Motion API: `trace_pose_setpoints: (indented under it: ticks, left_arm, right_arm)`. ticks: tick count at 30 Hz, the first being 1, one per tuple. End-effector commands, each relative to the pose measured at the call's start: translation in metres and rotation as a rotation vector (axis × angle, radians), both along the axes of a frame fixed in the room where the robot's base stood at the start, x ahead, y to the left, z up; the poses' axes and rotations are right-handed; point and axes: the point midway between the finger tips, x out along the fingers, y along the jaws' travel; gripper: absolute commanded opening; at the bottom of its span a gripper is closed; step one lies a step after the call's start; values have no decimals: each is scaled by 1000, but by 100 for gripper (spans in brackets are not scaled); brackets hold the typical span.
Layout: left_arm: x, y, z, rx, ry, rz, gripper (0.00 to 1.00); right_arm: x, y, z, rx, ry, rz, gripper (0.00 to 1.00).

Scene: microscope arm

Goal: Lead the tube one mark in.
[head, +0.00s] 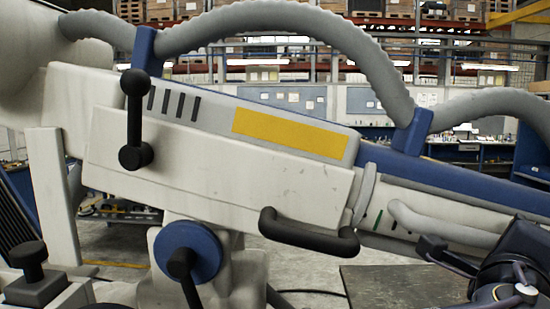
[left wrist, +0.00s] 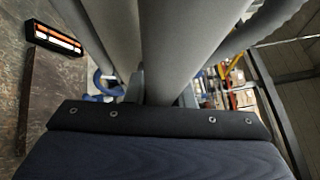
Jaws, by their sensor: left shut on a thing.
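The microscope arm (head: 215,165) is a long white housing with a blue rail and a yellow panel, sloping down to the right. In the left wrist view my left gripper (left wrist: 163,92) is shut on a thick grey tube (left wrist: 178,50). Its contact is hidden behind the dark palm. My right gripper is not seen.
A thick corrugated hose (head: 300,22) arches over the arm. A black lever (head: 136,120), a black bar handle (head: 308,234) and a blue knob (head: 188,250) stick out from it. A dark slab (head: 400,285) lies below right. Shelves and benches are far behind.

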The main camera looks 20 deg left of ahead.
Motion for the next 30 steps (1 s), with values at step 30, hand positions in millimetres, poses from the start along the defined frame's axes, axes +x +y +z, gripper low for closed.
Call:
trace_pose_setpoints:
  ticks: [30]
  left_arm:
    - [-5,14,3,-1,1,3,0]
  right_arm:
    - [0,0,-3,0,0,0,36]
